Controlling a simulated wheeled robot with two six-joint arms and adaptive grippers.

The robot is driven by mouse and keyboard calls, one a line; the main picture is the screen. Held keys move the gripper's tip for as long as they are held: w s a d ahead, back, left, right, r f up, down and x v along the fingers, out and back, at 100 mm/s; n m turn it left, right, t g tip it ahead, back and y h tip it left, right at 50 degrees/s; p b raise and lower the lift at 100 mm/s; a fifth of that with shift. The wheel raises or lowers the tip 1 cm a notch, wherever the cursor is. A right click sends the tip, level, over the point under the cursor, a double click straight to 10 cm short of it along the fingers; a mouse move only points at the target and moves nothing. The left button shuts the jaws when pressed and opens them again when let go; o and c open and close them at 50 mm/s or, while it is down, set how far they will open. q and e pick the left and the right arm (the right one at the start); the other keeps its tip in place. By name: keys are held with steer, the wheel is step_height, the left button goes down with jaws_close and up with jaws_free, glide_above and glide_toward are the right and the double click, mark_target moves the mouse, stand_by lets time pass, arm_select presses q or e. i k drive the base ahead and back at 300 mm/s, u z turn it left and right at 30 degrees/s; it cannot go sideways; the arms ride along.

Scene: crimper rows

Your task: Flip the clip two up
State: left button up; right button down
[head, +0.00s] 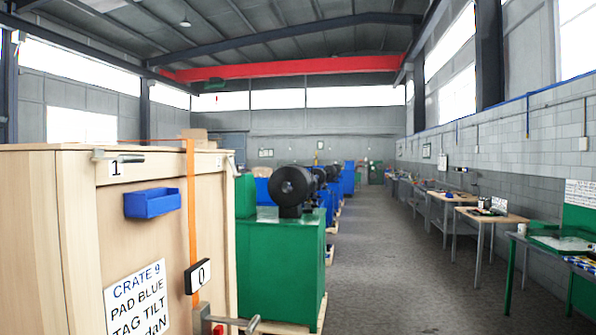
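A wooden crate (155,235) stands at the left, close to me. A clip with a dark lever (125,157) sits near its top edge, beside a white label reading 1 (115,169). No clip marked 2 can be made out. An orange strap (190,225) runs over the top and down the face. A small display reading 0 (198,275) sits on the strap. Below it, a metal device with a lever (240,323) and a red part is cut off by the bottom edge. Neither of my grippers is in view.
A blue bin (152,203) and a sign reading CRATE 9, PAD BLUE, TAG TILT (138,300) are on the crate face. A green machine (282,260) stands right of the crate. Workbenches (492,215) line the right wall. The grey floor aisle (400,270) between is clear.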

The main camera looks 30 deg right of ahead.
mark_target(236, 175)
steer(key=z, duration=0.8)
steer(key=i, duration=1.5)
steer(key=u, duration=0.6)
steer(key=i, duration=0.65)
steer(key=u, duration=0.35)
